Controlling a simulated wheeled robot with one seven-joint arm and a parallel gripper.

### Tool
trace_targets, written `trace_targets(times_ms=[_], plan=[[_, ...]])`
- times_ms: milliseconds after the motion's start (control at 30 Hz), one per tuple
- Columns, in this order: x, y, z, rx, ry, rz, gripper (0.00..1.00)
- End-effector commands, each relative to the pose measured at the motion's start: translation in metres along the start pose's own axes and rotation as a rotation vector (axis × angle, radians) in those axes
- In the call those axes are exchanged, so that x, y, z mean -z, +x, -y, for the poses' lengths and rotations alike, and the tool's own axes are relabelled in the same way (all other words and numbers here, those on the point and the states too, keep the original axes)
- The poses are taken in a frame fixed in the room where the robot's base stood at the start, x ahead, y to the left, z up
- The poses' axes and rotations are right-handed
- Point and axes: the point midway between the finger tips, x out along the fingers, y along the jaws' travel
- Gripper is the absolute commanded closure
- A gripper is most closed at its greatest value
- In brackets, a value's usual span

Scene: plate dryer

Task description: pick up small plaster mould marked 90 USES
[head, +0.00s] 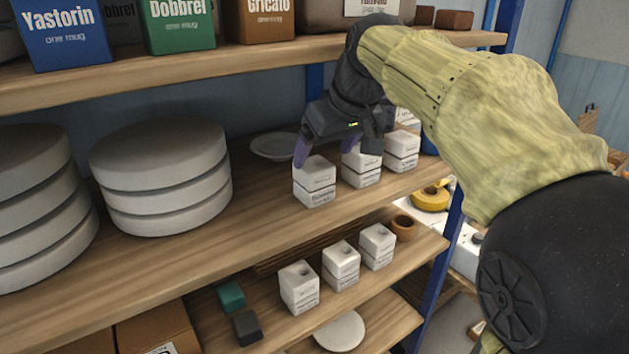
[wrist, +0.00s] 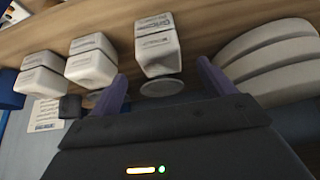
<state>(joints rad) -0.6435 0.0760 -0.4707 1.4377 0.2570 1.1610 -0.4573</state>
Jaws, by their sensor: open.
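Small white plaster moulds, each a two-part block with dark print, stand in a row on the middle shelf. The leftmost mould (head: 315,190) is nearest my gripper (head: 337,150); a middle mould (head: 362,173) and a right mould (head: 402,160) stand beside it. I cannot read 90 USES on any of them. In the wrist view, my gripper (wrist: 162,76) is open and empty. The leftmost mould appears there as a printed block (wrist: 158,48) between and beyond the fingertips. The other two (wrist: 92,60) (wrist: 42,74) lie left of the fingers.
Large stacked grey discs (head: 160,180) stand left of the moulds, and a pale dish (head: 273,146) lies behind. The lower shelf holds three similar white blocks with holes (head: 340,268). The upper shelf (head: 200,65), carrying labelled boxes (head: 62,35), overhangs the row.

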Motion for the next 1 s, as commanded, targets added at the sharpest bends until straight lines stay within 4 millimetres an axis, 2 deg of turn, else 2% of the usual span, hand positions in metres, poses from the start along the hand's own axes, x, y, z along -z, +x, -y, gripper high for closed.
trace_targets(times_ms=[400, 1000], plan=[[-0.001, 0.056, 0.0, 0.0, 0.0, 0.004, 0.18], [-0.001, 0.06, 0.0, 0.0, 0.0, 0.001, 0.2]])
